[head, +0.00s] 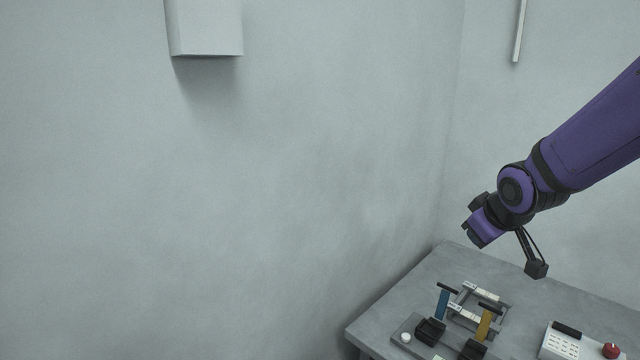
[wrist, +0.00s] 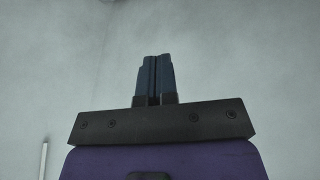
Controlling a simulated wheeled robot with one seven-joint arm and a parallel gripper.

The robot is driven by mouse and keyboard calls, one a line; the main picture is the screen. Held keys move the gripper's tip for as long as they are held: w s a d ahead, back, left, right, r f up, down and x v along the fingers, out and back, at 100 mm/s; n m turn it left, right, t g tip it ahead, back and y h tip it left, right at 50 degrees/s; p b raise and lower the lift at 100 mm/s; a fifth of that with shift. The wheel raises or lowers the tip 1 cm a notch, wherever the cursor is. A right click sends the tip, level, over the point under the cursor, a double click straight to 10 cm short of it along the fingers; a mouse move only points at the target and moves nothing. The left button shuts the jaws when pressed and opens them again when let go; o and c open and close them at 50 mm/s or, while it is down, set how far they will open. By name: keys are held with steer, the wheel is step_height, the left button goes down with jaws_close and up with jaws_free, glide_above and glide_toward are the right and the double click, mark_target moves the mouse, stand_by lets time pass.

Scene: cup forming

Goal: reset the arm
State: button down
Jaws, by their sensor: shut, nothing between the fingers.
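My purple arm reaches in from the right edge of the head view, raised above the grey table (head: 385,318). My gripper shows in the wrist view (wrist: 153,75) with its two dark fingers close together, shut and empty. Behind the fingers there is only pale wall. In the head view the fingers themselves are hard to make out at the arm's end.
The table holds a fixture with a blue lever (head: 442,303) and a yellow lever (head: 484,325), dark blocks, and a white box (head: 560,343) beside a red knob (head: 610,350). A white wall box (head: 205,28) hangs at upper left. The air around my arm is clear.

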steer(key=s+r+m+g, duration=0.1)
steer(key=s+r, duration=0.4)
steer(key=s, duration=0.7)
steer(key=s+r+m+g, duration=0.1)
steer(key=s+r+m, duration=0.3)
steer(key=s, duration=0.8)
steer(key=shift+a+r+m, duration=0.15)
steer(key=shift+r+m, duration=0.15)
steer(key=shift+r, duration=0.6)
